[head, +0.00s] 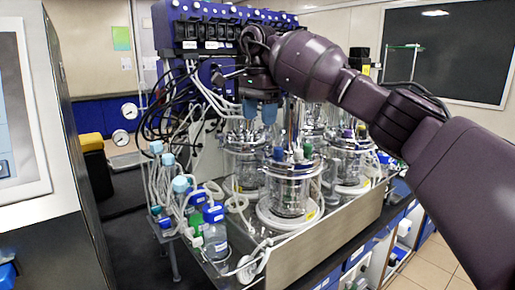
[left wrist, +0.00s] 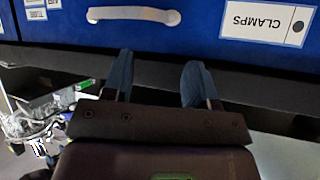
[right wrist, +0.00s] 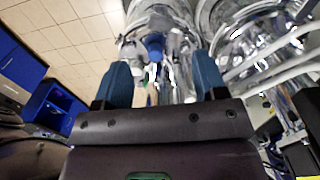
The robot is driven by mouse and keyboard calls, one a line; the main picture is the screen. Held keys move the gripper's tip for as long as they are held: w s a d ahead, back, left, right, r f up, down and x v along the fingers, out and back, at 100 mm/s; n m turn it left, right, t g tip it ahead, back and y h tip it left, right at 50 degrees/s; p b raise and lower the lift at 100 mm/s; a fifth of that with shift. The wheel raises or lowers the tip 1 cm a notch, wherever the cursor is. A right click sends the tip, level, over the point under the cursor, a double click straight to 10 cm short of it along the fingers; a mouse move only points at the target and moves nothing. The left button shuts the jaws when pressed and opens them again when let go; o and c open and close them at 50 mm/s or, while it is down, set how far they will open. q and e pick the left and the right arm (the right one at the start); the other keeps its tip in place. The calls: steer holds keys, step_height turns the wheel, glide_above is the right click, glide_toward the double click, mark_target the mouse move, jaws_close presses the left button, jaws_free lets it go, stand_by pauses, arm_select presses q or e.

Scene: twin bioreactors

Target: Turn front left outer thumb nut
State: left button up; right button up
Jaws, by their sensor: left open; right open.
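The front glass vessel (head: 288,190) stands in a white ring on the metal tray, with blue, white and green fittings on its lid. Another vessel (head: 245,160) stands behind it to the left. I cannot pick out a single thumb nut; they are too small. My right gripper (head: 259,111) is open and empty, fingers pointing down above the vessels. In the right wrist view, its blue fingers (right wrist: 162,75) frame a vessel lid with a blue fitting (right wrist: 155,45), apart from it. My left gripper (left wrist: 158,78) is open and empty, facing a blue drawer front; it is outside the head view.
A blue controller tower (head: 215,25) with cables and tubes stands at the back. Small bottles (head: 215,235) with tubing crowd the tray's left side. The tray's metal wall (head: 325,240) runs along the front. The blue drawer (left wrist: 190,35) has a handle and a CLAMPS label.

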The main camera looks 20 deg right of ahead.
mark_target(259, 151)
step_height(259, 151, down, 8)
steer(key=shift+f, duration=0.55)
steer(key=shift+c, duration=0.4)
steer(key=c, duration=0.8)
steer(key=shift+p, duration=0.3)
steer(key=shift+c, duration=0.2)
